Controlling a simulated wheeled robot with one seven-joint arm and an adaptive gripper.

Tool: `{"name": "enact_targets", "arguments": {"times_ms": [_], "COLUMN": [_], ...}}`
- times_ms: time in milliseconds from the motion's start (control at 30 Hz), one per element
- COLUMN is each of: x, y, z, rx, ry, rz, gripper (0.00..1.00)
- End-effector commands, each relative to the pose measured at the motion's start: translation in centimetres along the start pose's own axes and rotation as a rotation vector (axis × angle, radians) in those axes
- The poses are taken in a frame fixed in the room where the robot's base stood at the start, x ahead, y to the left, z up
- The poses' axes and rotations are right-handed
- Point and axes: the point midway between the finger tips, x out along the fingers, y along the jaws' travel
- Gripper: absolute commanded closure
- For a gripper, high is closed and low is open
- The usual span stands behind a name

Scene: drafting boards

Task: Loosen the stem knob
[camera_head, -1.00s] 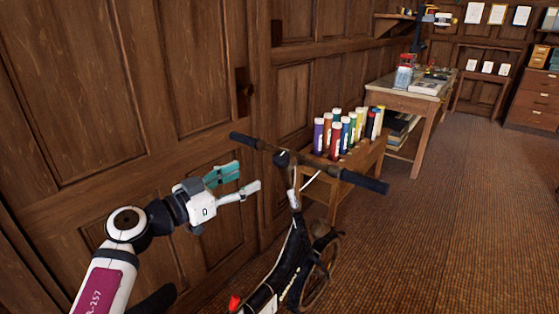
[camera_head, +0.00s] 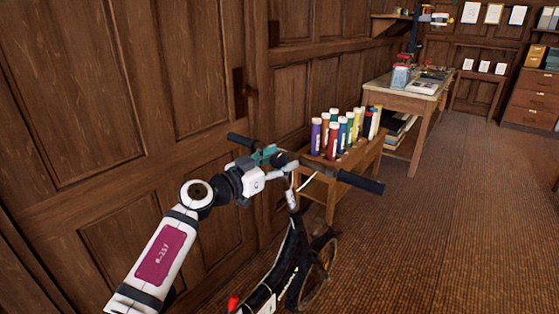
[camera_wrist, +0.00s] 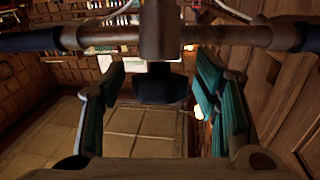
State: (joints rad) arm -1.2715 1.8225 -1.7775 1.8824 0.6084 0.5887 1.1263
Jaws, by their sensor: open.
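The black scooter or bike (camera_head: 290,270) stands upright with its handlebar (camera_head: 352,180) near the top. In the wrist view the handlebar (camera_wrist: 105,36) runs across the top, with the stem clamp (camera_wrist: 160,28) at its middle. A dark knob (camera_wrist: 162,88) hangs below the clamp; I take it for the stem knob. My gripper (camera_head: 276,162) is at the stem top, on its left side. In the wrist view my gripper (camera_wrist: 160,78) is open, its teal-padded fingers on either side of the knob with gaps visible. In the head view the gripper and bar hide the knob.
Coloured tubes (camera_head: 333,140) stand on a low wooden bench (camera_head: 345,165) behind the handlebar. A work table (camera_head: 405,97) is further back. The panelled wooden wall (camera_head: 90,90) is close on the left. The carpet at right (camera_head: 450,220) is clear.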

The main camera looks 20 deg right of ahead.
Motion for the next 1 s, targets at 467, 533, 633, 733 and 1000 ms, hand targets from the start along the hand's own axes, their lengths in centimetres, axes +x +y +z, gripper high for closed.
{"name": "enact_targets", "arguments": {"times_ms": [467,533,633,733,1000], "x": [0.22,0.22,0.22,0.21,0.14], "y": [0.0,0.0,0.01,0.03,0.16], "z": [0.01,0.01,0.01,-0.01,-0.27], "rx": [0.0,0.0,0.0,-0.002,-0.029], "ry": [0.0,0.0,0.0,-0.001,-0.003], "rz": [0.0,0.0,0.0,-0.004,-0.082], "gripper": [0.8,0.93,0.93,0.93,0.93]}}
